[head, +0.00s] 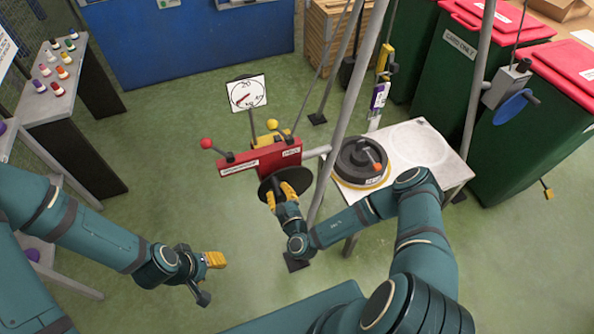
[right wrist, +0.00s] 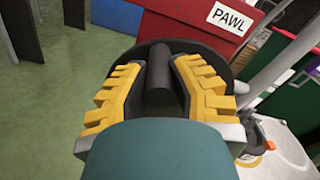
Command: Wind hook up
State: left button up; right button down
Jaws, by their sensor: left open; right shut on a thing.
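A red winch box (head: 262,160) with white labels stands at the middle in the head view. A red-knobbed lever (head: 206,144) and a yellow-knobbed lever (head: 272,125) rise from it. On its near side is a dark disc (head: 268,190) with a dark handle (right wrist: 160,80). My right gripper (head: 286,192) is shut on this handle, its yellow fingers (right wrist: 160,88) on both sides. A yellow piece (head: 384,58), perhaps the hook, hangs by the pole above a purple-marked tag (head: 378,97). My left gripper (head: 210,278) is open and empty, left of the winch over the floor.
A round black weight (head: 352,160) lies on a white table (head: 432,150) right of the winch. Slanted grey poles (head: 345,110) rise between them. A dial board (head: 247,93) stands behind. Green bins (head: 535,130) line the right. Green floor around my left gripper is clear.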

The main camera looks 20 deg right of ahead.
aim_at(284, 173)
jog(key=shift+w+d+r, duration=0.15)
jog(key=shift+d+r, duration=0.1)
jog(key=shift+d+r+m+p, duration=0.25)
jog(key=shift+d+m, duration=0.4)
jog(key=shift+m, duration=0.3)
jog(key=shift+d+r+m+p, duration=0.15)
jog(key=shift+d+m+p, duration=0.1)
jog(key=shift+d+m, duration=0.55)
jog(key=shift+d+m, duration=0.15)
jog(key=shift+m, duration=0.3)
jog(key=c, duration=1.2)
grip_release()
jog(key=shift+d, duration=0.1)
jog(key=o, duration=0.7)
jog(key=shift+c, duration=0.2)
jog(key=shift+f, duration=0.1)
